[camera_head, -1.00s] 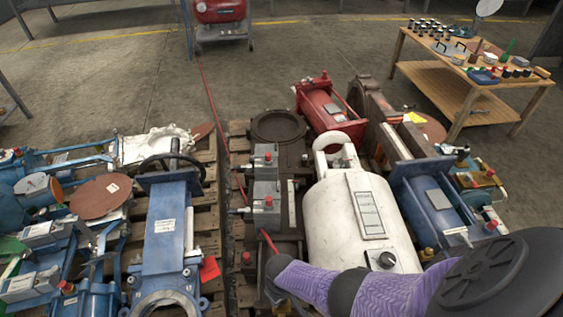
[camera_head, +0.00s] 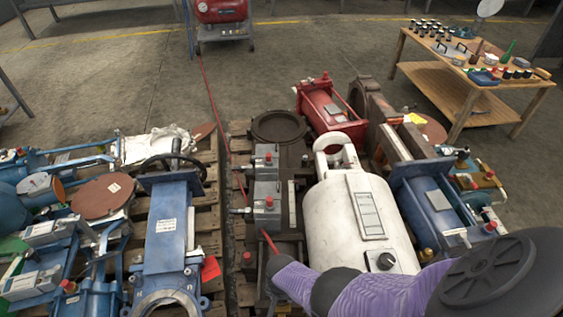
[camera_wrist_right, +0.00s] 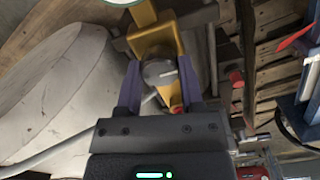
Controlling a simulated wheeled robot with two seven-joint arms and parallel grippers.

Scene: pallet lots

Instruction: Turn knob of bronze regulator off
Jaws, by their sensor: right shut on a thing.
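In the right wrist view, the yellow-bronze regulator (camera_wrist_right: 153,38) sits at the top centre, with a round gauge partly cut by the top edge. Its grey round knob (camera_wrist_right: 158,73) with a pale line mark faces the camera. My right gripper (camera_wrist_right: 160,78) has one purple finger on each side of the knob and is shut on it. In the head view my right arm reaches in from the lower right; the gripper and the regulator's knob cannot be made out there. My left gripper is not in view.
A large white tank (camera_head: 353,225) stands close beside the regulator. Blue valve assemblies (camera_head: 165,235) lie on a wooden pallet (camera_head: 213,200) to the left. A red actuator (camera_head: 322,105) is behind.

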